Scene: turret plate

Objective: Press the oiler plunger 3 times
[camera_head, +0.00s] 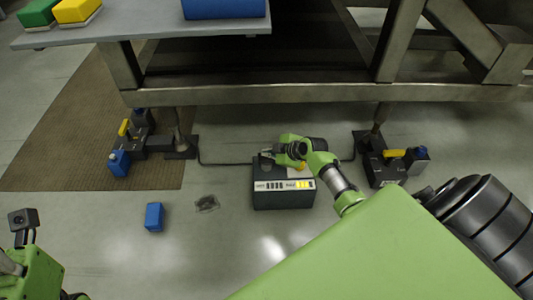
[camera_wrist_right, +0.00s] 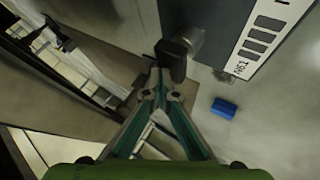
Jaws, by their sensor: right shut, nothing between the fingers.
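The oiler is likely the dark grey box (camera_head: 283,200) on the floor under the frame, with a white label strip on its front. In the right wrist view the box (camera_wrist_right: 218,40) fills the upper middle. A black knob (camera_wrist_right: 172,60) on a short metal stem sticks out from it, seemingly the plunger. My right gripper (camera_head: 268,153) is over the box's top. In the wrist view its closed fingertips (camera_wrist_right: 160,88) lie right by the knob and overlap it; I cannot tell whether they touch. Nothing is between the fingers. My left arm shows at the lower left, its fingers out of frame.
A blue block (camera_head: 154,217) and a dark floor drain (camera_head: 207,204) lie left of the box. Black units with yellow levers stand at left (camera_head: 130,140) and right (camera_head: 390,160). A heavy metal frame (camera_head: 310,93) spans above. A table (camera_head: 140,25) is at upper left.

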